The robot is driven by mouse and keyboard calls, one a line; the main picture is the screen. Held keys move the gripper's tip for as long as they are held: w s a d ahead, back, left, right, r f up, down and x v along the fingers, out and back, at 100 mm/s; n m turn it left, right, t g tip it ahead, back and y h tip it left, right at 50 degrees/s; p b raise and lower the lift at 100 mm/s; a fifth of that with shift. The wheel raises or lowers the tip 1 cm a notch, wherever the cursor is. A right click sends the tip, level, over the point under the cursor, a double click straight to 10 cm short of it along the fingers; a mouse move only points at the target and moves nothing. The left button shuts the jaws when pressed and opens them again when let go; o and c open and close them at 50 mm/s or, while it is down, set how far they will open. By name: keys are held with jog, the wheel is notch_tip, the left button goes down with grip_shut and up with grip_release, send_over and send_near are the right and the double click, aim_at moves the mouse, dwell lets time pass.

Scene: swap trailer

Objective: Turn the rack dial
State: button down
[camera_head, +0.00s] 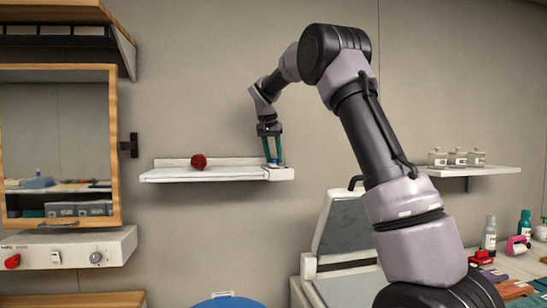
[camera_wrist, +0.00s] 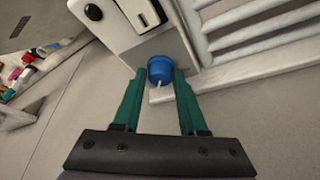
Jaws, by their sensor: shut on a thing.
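The rack dial is a small blue knob (camera_wrist: 160,67) on the end block of a white wall rack, in the wrist view. A pale pointer or tab sticks out just in front of it. My gripper (camera_wrist: 161,76) has its two green fingers on either side of the knob, shut on it. In the head view my gripper (camera_head: 273,161) reaches down to the right end of the white rack (camera_head: 215,174), where the fingers mostly hide the dial.
A red round object (camera_head: 199,162) sits on the rack's left part. The wrist view shows a black button (camera_wrist: 93,12) on the end block and white slats (camera_wrist: 250,35) beside it. A mirror cabinet (camera_head: 114,150) stands left; a shelf with jars (camera_head: 470,171) hangs right.

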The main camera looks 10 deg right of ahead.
jog(key=n, duration=0.1)
jog(key=n+y, duration=0.1)
jog(key=n, duration=0.1)
jog(key=shift+s+d+n, duration=0.1)
jog(key=shift+d+n, duration=0.05)
jog(key=shift+n, duration=0.15)
jog(key=n+y, duration=0.1)
jog(key=n, duration=0.1)
jog(key=n+y, duration=0.1)
jog(key=n, duration=0.1)
jog(key=shift+d+n+t, duration=0.1)
jog(key=shift+n+t, duration=0.2)
jog(key=n+y, duration=0.1)
jog(key=n, duration=0.3)
jog(key=shift+d+y, duration=0.1)
jog(key=shift+y, duration=0.3)
jog(key=shift+n+g+y, duration=0.4)
jog(key=shift+n+g, duration=0.2)
jog(key=shift+n, duration=1.1)
jog(key=shift+c, duration=2.3)
grip_release()
